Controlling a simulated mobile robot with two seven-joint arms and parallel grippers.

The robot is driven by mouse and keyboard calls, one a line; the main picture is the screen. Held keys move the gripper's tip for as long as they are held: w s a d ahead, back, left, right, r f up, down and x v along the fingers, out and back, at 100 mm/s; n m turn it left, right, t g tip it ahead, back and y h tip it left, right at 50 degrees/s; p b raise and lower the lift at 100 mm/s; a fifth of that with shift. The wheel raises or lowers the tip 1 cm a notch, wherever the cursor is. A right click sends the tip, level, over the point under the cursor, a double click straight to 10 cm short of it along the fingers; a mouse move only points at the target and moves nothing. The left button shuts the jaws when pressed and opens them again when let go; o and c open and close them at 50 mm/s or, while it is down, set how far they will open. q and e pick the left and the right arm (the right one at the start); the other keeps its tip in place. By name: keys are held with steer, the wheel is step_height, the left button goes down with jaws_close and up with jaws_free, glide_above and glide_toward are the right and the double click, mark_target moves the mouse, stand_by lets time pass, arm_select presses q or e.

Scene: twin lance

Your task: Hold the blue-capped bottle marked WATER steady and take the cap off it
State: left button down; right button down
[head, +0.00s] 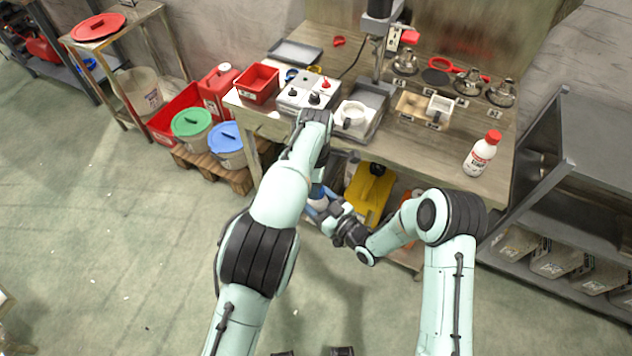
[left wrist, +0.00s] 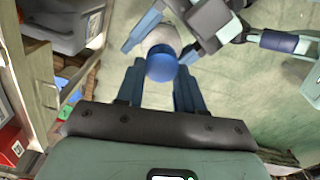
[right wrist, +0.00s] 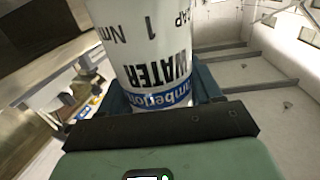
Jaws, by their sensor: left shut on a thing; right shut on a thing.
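The bottle marked WATER (right wrist: 150,50) fills the right wrist view, white with black print and a blue band. My right gripper (left wrist: 165,44) is shut on its body and holds it in the air in front of the bench. The blue cap (left wrist: 161,66) shows in the left wrist view, in front of the white bottle body (left wrist: 160,37). My left gripper (left wrist: 160,76) is shut on the cap, a finger on each side. In the head view the two grippers meet near the bench's front edge, and my left arm hides much of the cap and bottle.
A white bottle with a red cap (head: 482,155) stands on the bench (head: 400,150) at the right. A control box (head: 306,93), a red bin (head: 257,83) and a grey tray (head: 372,100) are on it too. A yellow container (head: 368,190) is below. The floor in front is clear.

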arm_select(q)
steer(key=n, duration=0.2)
steer(key=d+n, duration=0.1)
steer(key=n, duration=0.2)
steer(key=shift+s+r, duration=0.15)
steer(key=shift+s, duration=0.05)
steer(key=n, duration=0.4)
steer(key=shift+s+n, duration=0.1)
steer(key=shift+n, duration=0.2)
steer(key=n, duration=0.4)
steer(key=shift+s+d+n, duration=0.1)
steer(key=shift+d+n, duration=0.1)
steer(key=shift+n, duration=0.2)
steer(key=n, duration=0.3)
steer(key=shift+a+f, duration=0.1)
steer(key=shift+f, duration=0.2)
steer(key=shift+n, duration=0.6)
steer(key=shift+d+r+n, duration=0.2)
steer(key=shift+r+n, duration=0.05)
steer(key=shift+n, duration=0.15)
steer(key=c, duration=0.7)
jaws_free()
steer(key=shift+c, duration=0.2)
steer(key=shift+a, duration=0.1)
